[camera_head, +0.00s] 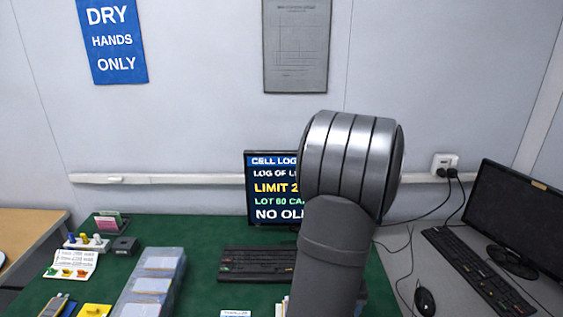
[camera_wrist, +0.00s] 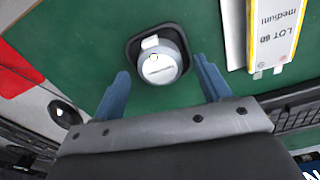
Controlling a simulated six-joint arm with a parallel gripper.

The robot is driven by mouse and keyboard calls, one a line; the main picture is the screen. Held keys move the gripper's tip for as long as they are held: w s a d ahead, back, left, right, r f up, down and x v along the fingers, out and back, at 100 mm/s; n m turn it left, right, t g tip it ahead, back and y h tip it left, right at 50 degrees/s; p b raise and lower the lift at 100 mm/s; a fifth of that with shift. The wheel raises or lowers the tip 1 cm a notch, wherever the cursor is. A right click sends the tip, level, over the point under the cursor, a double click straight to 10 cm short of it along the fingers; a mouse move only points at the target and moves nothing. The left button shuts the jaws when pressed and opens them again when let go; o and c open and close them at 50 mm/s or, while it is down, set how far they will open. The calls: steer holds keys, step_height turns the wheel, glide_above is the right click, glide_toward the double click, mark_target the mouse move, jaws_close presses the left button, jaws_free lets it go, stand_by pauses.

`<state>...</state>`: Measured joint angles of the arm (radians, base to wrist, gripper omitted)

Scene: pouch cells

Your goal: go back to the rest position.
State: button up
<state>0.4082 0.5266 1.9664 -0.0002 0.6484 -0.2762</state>
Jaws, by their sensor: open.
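My gripper (camera_wrist: 163,87) shows in the wrist view as two blue fingers spread wide apart. It is open and nothing is between the fingertips. Beyond the fingers, a round silver-white object (camera_wrist: 160,68) with a white tab sits in a dark square holder on the green mat. I cannot tell the gap between the fingers and this object. In the head view my grey arm stands upright at right of centre. My gripper is hidden in that view.
The green mat (camera_head: 205,236) bears a tray of pouches (camera_head: 150,285), a black keyboard (camera_head: 255,262) and small coloured parts at the left. A screen (camera_head: 270,205) stands partly behind my arm. A monitor (camera_head: 518,215), keyboard and mouse (camera_head: 425,301) are at right.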

steer(key=shift+f, duration=0.65)
steer(key=shift+r, duration=0.8)
steer(key=shift+f, duration=0.55)
steer(key=shift+w+r, duration=0.1)
steer(key=shift+r, duration=0.2)
step_height(320, 180, up, 10)
steer(key=shift+f, duration=0.15)
